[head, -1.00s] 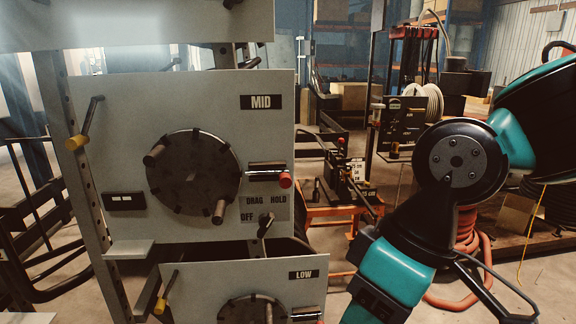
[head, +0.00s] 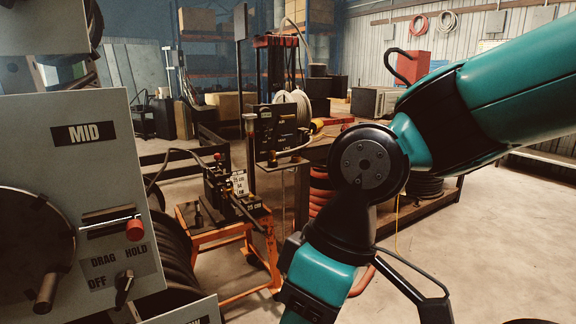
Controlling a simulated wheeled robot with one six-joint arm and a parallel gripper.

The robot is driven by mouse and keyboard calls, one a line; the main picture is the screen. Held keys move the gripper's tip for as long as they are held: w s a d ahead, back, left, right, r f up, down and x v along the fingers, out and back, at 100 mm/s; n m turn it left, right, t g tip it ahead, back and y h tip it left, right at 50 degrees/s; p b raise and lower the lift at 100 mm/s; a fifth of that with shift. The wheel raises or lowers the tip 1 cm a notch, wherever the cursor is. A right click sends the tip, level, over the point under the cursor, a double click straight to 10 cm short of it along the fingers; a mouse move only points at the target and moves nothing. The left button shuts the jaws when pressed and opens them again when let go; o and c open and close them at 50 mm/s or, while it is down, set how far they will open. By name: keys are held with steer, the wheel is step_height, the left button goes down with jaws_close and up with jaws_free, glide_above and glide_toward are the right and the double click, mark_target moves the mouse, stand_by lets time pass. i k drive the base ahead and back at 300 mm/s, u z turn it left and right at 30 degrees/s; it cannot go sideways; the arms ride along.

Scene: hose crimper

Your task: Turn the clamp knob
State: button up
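I cannot tell for sure which part is the clamp knob. A black device (head: 228,190) with a lever and a small white sign sits on an orange stand (head: 238,255), left of centre in the head view; a small red part shows at its top. On the grey MID panel (head: 85,165) at left are a red knob (head: 135,229) at the end of a rod and a black DRAG/HOLD/OFF switch (head: 124,287). My teal and black arm crosses the right side.
Coiled hose (head: 172,255) lies behind the MID panel. A black box with a gauge (head: 277,132) and a pale hose reel (head: 293,105) stand beyond the orange stand, by a workbench (head: 430,195). Open concrete floor (head: 480,255) lies at right.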

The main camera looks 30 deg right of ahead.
mark_target(223, 178)
steer(key=z, duration=0.65)
steer(key=i, duration=0.6)
steer(key=z, duration=0.65)
steer(key=i, duration=1.7)
steer(key=u, duration=1.3)
steer(key=i, duration=0.7)
steer(key=u, duration=0.75)
